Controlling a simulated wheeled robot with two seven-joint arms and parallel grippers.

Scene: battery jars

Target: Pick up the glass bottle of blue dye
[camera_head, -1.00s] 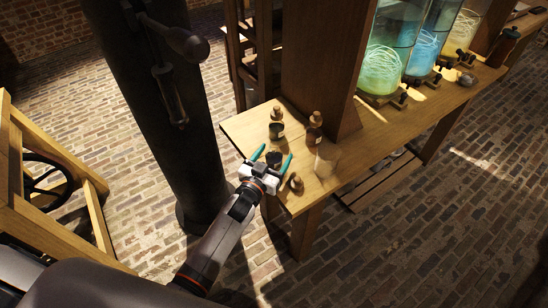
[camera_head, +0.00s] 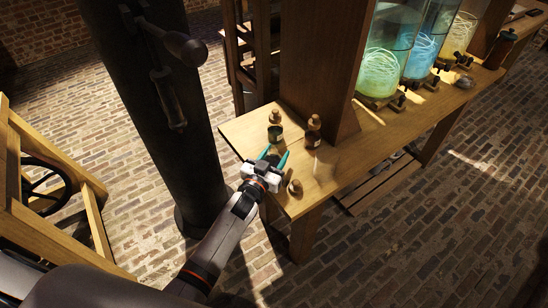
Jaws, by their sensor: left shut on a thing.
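My left gripper (camera_head: 275,153) reaches over the near left corner of the wooden table (camera_head: 345,165). Its teal fingers are shut on a small dark glass bottle (camera_head: 273,159), mostly hidden between them. Its blue colour cannot be made out, nor whether it is clear of the tabletop. Two small corked bottles stand just beyond: one dark bottle (camera_head: 275,133) behind the fingers and one brownish bottle (camera_head: 313,134) to the right. A small brown cork-like piece (camera_head: 295,187) is close to the right of the gripper. My right gripper is out of view.
A thick wooden post (camera_head: 315,70) rises from the table behind the bottles. A dark column (camera_head: 155,110) stands left of the table. The table's middle is mostly clear.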

